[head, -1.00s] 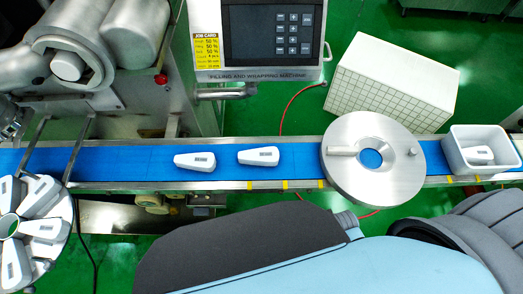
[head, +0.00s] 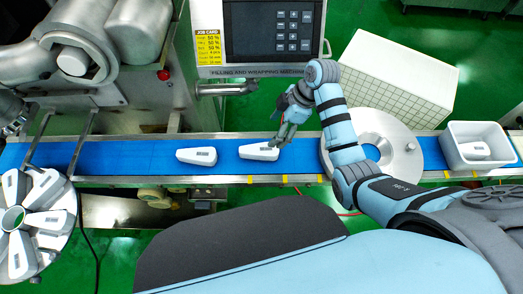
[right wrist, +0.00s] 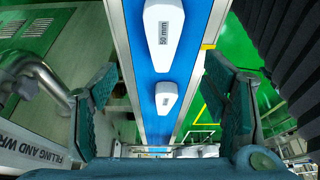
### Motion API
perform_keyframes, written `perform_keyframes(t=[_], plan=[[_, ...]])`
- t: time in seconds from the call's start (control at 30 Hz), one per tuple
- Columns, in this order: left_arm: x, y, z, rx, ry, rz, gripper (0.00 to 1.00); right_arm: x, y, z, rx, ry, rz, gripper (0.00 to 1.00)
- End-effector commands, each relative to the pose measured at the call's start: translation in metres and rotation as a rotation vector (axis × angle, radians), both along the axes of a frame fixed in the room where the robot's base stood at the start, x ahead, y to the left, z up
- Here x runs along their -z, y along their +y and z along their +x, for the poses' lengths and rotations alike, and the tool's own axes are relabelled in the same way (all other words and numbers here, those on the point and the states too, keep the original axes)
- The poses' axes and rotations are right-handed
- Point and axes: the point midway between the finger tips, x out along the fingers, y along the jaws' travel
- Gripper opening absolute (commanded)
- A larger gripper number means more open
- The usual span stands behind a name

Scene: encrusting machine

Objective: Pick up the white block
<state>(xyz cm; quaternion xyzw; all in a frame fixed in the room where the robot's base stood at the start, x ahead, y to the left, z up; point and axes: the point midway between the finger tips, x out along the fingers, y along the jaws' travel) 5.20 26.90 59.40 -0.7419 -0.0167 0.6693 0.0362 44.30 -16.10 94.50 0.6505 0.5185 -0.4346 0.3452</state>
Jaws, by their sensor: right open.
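Two white blocks lie on the blue conveyor belt (head: 130,157) in the head view: the right block (head: 259,152) and the left block (head: 197,156). Each has a small dark label. My right gripper (head: 281,138) is at the right block's right end, over the belt; I cannot tell whether it touches. In the right wrist view the right gripper (right wrist: 160,100) has its fingers wide apart and nothing between the pads. A near white block (right wrist: 163,32) labelled "50 mm" and another white block (right wrist: 166,97) show between and beyond the fingers. My left gripper does not show clearly.
A round metal ring (head: 405,158) stands over the belt, partly behind my right arm. A white bin (head: 480,162) at the right holds a white block. A rotary plate (head: 50,235) with several white blocks is at the left. A control panel (head: 262,72) stands behind the belt.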

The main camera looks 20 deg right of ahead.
Motion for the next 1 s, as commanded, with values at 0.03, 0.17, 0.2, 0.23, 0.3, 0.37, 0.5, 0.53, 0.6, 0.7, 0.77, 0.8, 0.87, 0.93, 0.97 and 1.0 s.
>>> perform_keyframes(t=[0.03,0.17,0.2,0.23,0.3,0.37,0.5,0.53,0.6,0.7,0.77,0.8,0.87,0.93,0.97,1.0], plan=[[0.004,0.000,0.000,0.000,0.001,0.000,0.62,0.015,0.006,0.000,-0.001,0.005,0.002,0.68],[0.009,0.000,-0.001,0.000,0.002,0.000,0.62,0.045,0.017,0.003,0.001,0.003,0.001,0.68],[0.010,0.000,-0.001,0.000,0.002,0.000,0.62,0.050,0.019,0.004,0.003,0.001,0.000,0.68],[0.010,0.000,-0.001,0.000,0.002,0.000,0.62,0.053,0.020,0.004,0.003,0.000,-0.001,0.68],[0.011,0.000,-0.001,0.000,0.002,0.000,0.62,0.061,0.023,0.004,0.003,0.002,-0.002,0.68],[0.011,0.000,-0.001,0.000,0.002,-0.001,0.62,0.070,0.026,0.002,0.002,0.002,-0.001,0.68],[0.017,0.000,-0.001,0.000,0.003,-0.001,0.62,0.098,0.035,0.002,0.004,0.000,-0.002,0.68],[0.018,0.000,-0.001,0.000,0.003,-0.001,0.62,0.102,0.036,0.002,0.004,0.000,-0.001,0.68],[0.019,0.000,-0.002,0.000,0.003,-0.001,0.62,0.106,0.039,0.002,0.004,-0.001,-0.001,0.68],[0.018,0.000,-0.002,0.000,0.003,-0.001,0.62,0.106,0.039,0.003,0.004,-0.002,-0.003,0.68],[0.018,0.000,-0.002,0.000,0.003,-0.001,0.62,0.106,0.039,0.003,0.005,-0.003,-0.003,0.68],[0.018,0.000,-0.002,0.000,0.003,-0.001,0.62,0.106,0.039,0.003,0.005,-0.003,-0.003,0.66],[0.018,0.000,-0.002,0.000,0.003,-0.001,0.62,0.106,0.038,0.003,0.006,-0.003,-0.003,0.57],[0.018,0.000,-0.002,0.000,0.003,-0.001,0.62,0.105,0.038,0.003,0.006,-0.003,-0.003,0.46],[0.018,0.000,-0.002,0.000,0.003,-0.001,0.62,0.105,0.038,0.003,0.006,-0.003,-0.003,0.41],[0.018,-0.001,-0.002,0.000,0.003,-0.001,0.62,0.105,0.038,0.003,0.006,-0.003,-0.003,0.34]])
